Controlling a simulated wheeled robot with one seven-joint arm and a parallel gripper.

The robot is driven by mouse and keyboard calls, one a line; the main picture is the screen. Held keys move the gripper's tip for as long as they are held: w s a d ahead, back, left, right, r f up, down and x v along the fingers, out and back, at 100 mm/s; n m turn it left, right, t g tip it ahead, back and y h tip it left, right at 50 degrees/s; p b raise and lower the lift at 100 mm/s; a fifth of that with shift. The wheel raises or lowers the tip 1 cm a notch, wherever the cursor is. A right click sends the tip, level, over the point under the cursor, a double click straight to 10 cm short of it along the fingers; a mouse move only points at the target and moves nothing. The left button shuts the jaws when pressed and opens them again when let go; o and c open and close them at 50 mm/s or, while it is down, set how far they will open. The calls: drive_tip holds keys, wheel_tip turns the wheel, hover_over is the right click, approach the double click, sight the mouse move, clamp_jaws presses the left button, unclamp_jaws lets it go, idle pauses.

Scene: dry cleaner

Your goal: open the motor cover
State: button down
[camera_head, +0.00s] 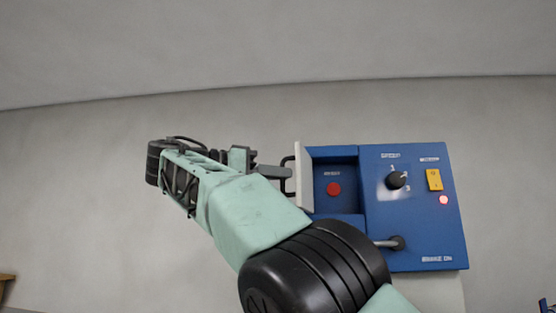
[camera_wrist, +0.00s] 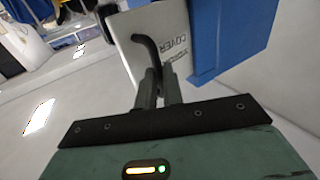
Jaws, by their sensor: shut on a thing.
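The motor cover (camera_head: 304,180) is a pale panel on the left side of the blue control box. It stands swung out from the box, seen nearly edge-on, and the recess behind it shows. In the wrist view the cover (camera_wrist: 178,22) shows its lettered face and its black bent handle (camera_wrist: 145,45). My gripper (camera_head: 287,172) reaches in from the left and is shut on this handle. In the wrist view its two fingers (camera_wrist: 159,75) close around the handle's lower part, which they partly hide.
The blue box (camera_head: 420,232) hangs on a plain grey wall. A red button (camera_head: 334,189) sits in the recess. To its right are a black knob (camera_head: 397,180), a yellow switch (camera_head: 434,180), a lit red lamp (camera_head: 444,200) and a lever (camera_head: 397,243).

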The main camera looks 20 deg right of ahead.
drive_tip(key=w+m+g+p, duration=0.1)
drive_tip(key=g+p, duration=0.1)
drive_tip(key=shift+w+p, duration=0.3)
drive_tip(key=shift+f+g, duration=0.2)
drive_tip(key=shift+g, duration=0.2)
drive_tip(key=c, duration=1.7)
unclamp_jaws()
drive_tip(key=shift+w+d, duration=0.1)
drive_tip(key=shift+d, duration=0.05)
drive_tip(key=shift+o, duration=0.9)
drive_tip(key=shift+w+d, duration=0.2)
drive_tip(key=shift+d, duration=0.15)
drive_tip(key=shift+s+a, duration=0.15)
drive_tip(key=shift+a, duration=0.1)
drive_tip(key=shift+a, duration=0.1)
drive_tip(key=shift+s+t+b, duration=0.15)
drive_tip(key=shift+t+b, duration=0.15)
